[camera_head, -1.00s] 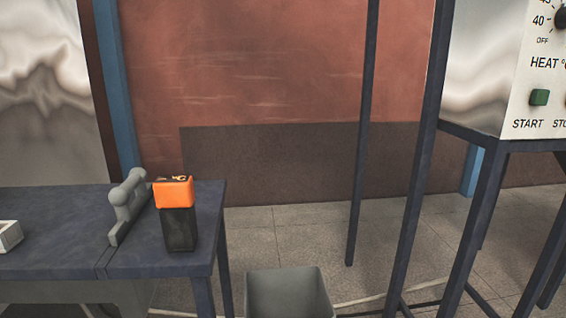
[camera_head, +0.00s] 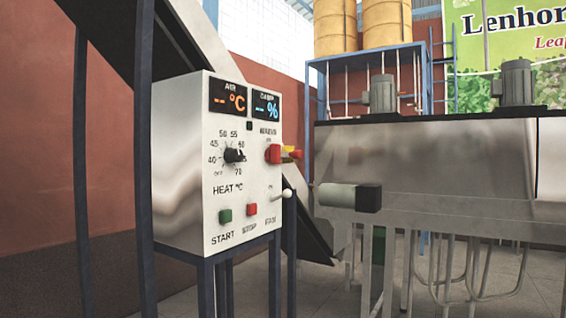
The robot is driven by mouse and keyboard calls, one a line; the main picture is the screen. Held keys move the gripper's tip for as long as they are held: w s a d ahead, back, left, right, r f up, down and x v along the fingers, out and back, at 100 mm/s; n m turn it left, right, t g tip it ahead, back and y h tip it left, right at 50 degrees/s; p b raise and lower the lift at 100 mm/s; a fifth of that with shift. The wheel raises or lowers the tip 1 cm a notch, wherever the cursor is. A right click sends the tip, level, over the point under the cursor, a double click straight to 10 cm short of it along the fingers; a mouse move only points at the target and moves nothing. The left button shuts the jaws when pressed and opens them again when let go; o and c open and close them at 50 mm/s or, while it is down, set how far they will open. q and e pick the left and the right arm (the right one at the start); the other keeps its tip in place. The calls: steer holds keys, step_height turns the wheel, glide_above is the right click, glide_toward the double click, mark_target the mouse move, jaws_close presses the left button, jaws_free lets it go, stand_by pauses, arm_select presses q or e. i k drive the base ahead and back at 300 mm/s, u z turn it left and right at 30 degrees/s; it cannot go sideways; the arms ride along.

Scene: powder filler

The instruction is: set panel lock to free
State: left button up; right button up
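A white control panel box (camera_head: 215,165) stands left of centre on dark legs. A small black square (camera_head: 249,126) sits below the two displays. I cannot tell which part is the panel lock or how it is set; no lock label is legible. Neither of my grippers shows.
A dark sloping chute (camera_head: 308,225) passes behind the panel. A grey cylinder with a black end block (camera_head: 368,198) juts out to the right of the panel. A metal machine (camera_head: 450,160) with motors on top fills the right. Dark posts (camera_head: 144,160) stand at the left.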

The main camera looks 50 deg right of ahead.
mark_target(295, 154)
steer(key=z, duration=1.7)
steer(key=i, duration=0.4)
steer(key=z, duration=0.15)
